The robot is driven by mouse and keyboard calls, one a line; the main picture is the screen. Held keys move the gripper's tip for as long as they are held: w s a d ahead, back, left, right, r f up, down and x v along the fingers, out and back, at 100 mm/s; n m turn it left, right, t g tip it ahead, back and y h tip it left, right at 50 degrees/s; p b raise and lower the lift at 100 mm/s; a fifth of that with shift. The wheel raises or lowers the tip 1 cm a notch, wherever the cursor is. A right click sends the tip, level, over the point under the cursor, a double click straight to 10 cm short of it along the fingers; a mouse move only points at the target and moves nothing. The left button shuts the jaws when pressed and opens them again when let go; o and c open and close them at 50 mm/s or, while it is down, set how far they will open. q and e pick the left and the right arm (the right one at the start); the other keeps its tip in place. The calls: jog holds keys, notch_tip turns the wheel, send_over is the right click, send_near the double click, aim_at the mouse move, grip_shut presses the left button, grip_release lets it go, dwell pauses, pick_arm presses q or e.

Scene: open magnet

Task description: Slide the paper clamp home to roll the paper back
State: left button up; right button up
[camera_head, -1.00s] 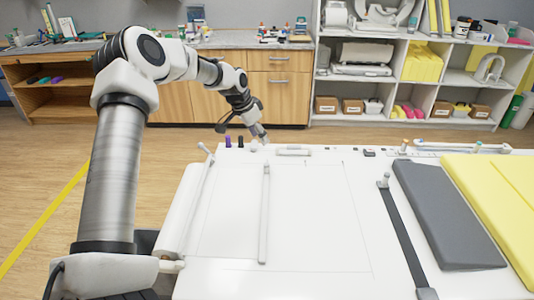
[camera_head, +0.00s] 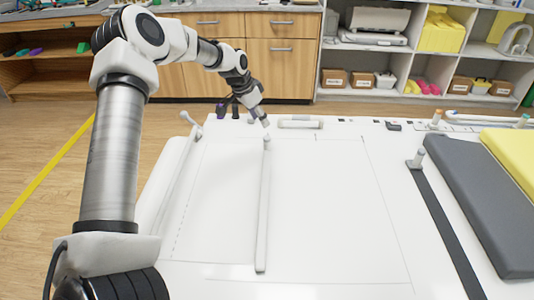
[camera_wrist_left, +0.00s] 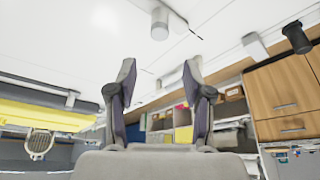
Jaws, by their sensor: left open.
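The paper clamp (camera_head: 263,205) looks like a long thin pale bar lying across the white sheet, with a small upright knob at its far end. A short pale cylinder on a bar, likely that knob (camera_wrist_left: 160,25), shows at the top of the left wrist view. My left gripper (camera_head: 262,117) points down just beyond the bar's far end, apart from it as far as I can tell. In the left wrist view its two fingers (camera_wrist_left: 160,70) stand apart with nothing between them. The paper (camera_head: 325,210) lies flat on the white table. My right gripper is out of view.
A pale lever with a knob (camera_head: 187,125) stands at the paper's left side. A black strip (camera_head: 440,220) with a knob and a dark grey pad (camera_head: 485,200) lie at right. A pale handle-like piece (camera_head: 300,123) and small items line the far edge.

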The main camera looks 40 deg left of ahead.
aim_at(265, 138)
pick_arm(q)
notch_tip(265, 138, down, 4)
jog(key=shift+r+b, duration=0.1)
jog(key=shift+b, duration=0.9)
jog(key=b+x, duration=0.1)
jog(key=x, duration=0.6)
jog(key=shift+w+d, duration=0.1)
jog(key=shift+w, duration=0.05)
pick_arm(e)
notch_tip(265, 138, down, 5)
pick_arm(q)
grip_shut()
